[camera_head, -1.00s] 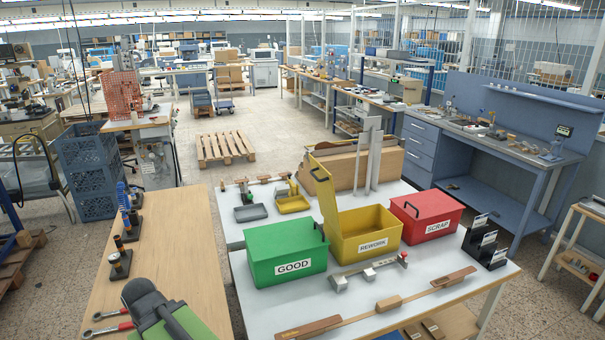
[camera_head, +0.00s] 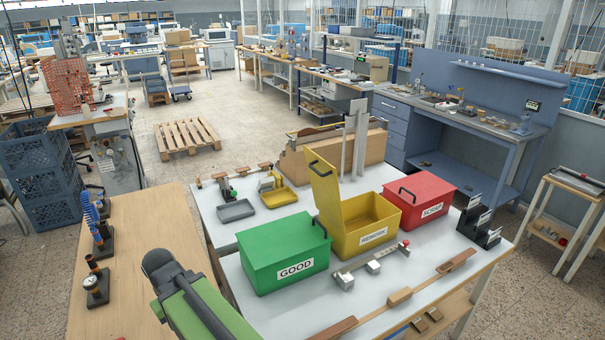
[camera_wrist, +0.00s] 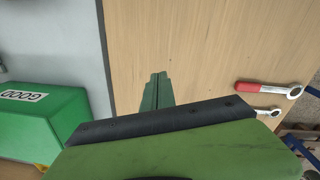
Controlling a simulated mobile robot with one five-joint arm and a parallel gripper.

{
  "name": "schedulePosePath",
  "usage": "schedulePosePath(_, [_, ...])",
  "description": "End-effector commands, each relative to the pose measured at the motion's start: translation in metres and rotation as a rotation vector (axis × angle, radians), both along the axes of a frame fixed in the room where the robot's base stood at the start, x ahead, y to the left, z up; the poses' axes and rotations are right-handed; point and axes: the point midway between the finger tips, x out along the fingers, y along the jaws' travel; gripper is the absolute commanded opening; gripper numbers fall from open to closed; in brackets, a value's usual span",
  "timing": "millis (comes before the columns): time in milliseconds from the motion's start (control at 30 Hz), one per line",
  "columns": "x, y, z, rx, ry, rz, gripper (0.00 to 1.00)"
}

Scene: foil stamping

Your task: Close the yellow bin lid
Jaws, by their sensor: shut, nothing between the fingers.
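The yellow REWORK bin (camera_head: 372,240) stands on the white table between the green GOOD bin (camera_head: 283,255) and the red SCRAP bin (camera_head: 425,198). Its yellow lid (camera_head: 325,200) stands open, nearly upright, at the bin's left side, with a dark handle near its top. The bin's inside shows. The green and red bins are closed. In the wrist view my gripper (camera_wrist: 157,92) is shut and empty above the wooden table, with the green bin (camera_wrist: 50,125) at the left. The gripper is apart from the lid; my arm shows at the bottom of the head view.
A metal fixture (camera_head: 372,266) and a long wooden strip (camera_head: 400,297) lie in front of the bins. A cardboard piece and metal uprights (camera_head: 356,140) stand behind the lid. Small grey (camera_head: 236,211) and yellow trays lie behind the green bin.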

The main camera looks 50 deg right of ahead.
Motion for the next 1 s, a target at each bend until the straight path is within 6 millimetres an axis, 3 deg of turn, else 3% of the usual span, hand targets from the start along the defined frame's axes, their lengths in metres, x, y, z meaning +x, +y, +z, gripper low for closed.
schedulePosePath(33, [0.012, -0.036, 0.003, -0.072, 0.006, -0.01, 0.0])
schedulePosePath(67, [0.019, -0.057, 0.006, -0.134, 0.011, -0.019, 0.0])
schedulePosePath(167, [0.045, -0.147, 0.031, -0.419, 0.042, -0.065, 0.0])
schedulePosePath(200, [0.054, -0.186, 0.049, -0.552, 0.06, -0.089, 0.0])
schedulePosePath(300, [0.07, -0.272, 0.106, -0.878, 0.112, -0.144, 0.0])
schedulePosePath(400, [0.08, -0.33, 0.166, -1.157, 0.164, -0.192, 0.0])
schedulePosePath(500, [0.086, -0.361, 0.215, -1.359, 0.207, -0.226, 0.0])
schedulePosePath(600, [0.088, -0.374, 0.243, -1.475, 0.232, -0.244, 0.0])
schedulePosePath(700, [0.088, -0.377, 0.253, -1.517, 0.24, -0.249, 0.0])
schedulePosePath(867, [0.085, -0.383, 0.253, -1.519, 0.242, -0.25, 0.0])
schedulePosePath(1000, [0.077, -0.403, 0.253, -1.517, 0.243, -0.251, 0.0])
